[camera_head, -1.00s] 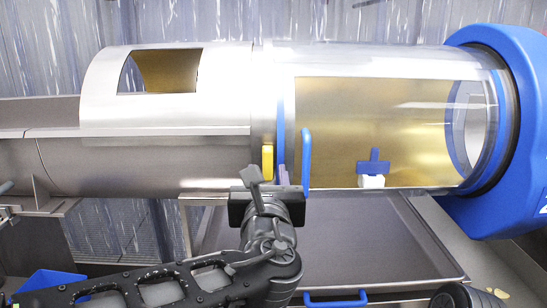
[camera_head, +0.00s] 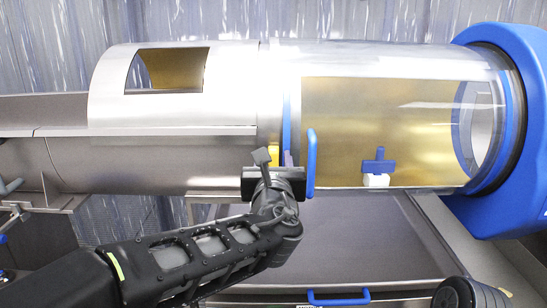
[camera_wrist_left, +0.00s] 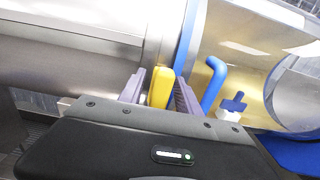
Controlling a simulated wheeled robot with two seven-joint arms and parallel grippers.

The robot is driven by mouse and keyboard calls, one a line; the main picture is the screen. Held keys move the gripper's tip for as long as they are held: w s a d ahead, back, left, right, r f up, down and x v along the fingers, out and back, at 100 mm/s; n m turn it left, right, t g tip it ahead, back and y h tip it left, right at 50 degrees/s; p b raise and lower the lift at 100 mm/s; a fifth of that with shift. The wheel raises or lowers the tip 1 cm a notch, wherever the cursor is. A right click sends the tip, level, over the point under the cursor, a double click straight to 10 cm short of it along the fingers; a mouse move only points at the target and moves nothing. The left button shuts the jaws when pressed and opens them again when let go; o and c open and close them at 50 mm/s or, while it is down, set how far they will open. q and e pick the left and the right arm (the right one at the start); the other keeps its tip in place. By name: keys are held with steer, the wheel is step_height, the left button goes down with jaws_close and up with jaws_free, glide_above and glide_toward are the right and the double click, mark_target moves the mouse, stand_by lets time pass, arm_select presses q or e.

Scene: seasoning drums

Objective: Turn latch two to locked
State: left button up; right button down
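A yellow handle (camera_head: 275,155) stands at the seam where the steel drum (camera_head: 180,105) meets the clear drum section (camera_head: 400,57). My left gripper (camera_wrist_left: 160,88) is open, with one pale purple finger on each side of the yellow handle (camera_wrist_left: 161,88) in the left wrist view; I cannot tell whether either finger touches it. In the head view my left gripper's body hides the handle's lower part. A blue T-shaped latch (camera_head: 379,162) on a white block sits upright, low on the clear section, apart from the gripper. Which one is latch two is not marked. My right gripper is out of view.
A blue bar handle (camera_head: 311,163) stands close to the right of my left gripper. A blue end ring (camera_head: 515,120) closes the drum at right. A grey tray (camera_head: 350,235) with a blue handle (camera_head: 338,298) lies below the drum.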

arm_select(q)
steer(key=shift+c, duration=0.2)
jaws_close()
stand_by(0.4)
